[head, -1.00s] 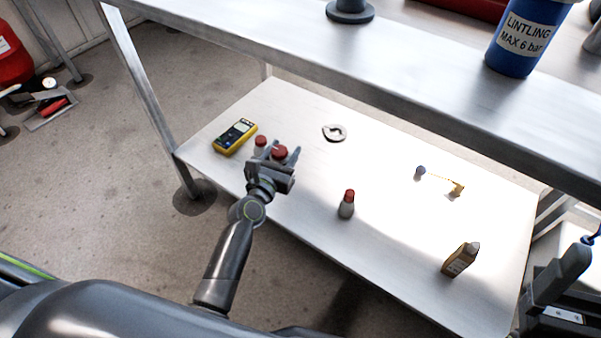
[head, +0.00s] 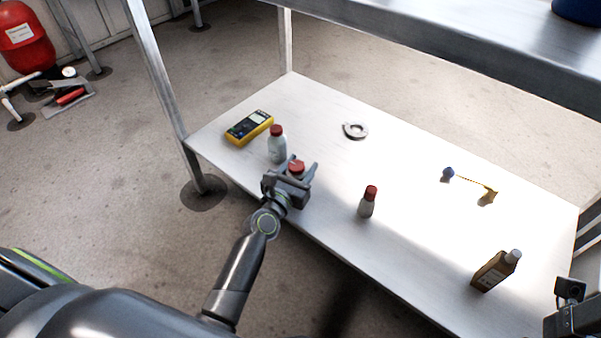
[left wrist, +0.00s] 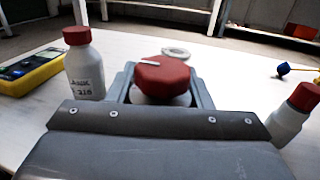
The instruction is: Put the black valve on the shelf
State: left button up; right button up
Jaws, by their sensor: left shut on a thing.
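My left gripper (head: 294,178) is shut on a red-topped thing (head: 296,167) above the near edge of the lower shelf (head: 320,115). In the left wrist view this red-topped thing (left wrist: 162,77) has a faceted top with a white mark and a pale body between the fingers. Its lower part is hidden. No black valve can be made out in the current views. My right gripper (head: 570,305) seems to show only in part at the lower right corner; its jaws are unclear.
A white red-capped bottle (head: 277,145) stands just behind my left gripper, near a yellow meter (head: 249,128). A grey ring (head: 355,130), another red-capped bottle (head: 368,202), a blue-and-yellow item (head: 468,182) and a brown bottle (head: 495,272) are spread out. The upper bench (head: 480,45) overhangs behind.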

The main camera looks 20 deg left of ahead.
pick_arm(q)
jog(key=shift+f, duration=0.1)
jog(key=o, duration=1.2)
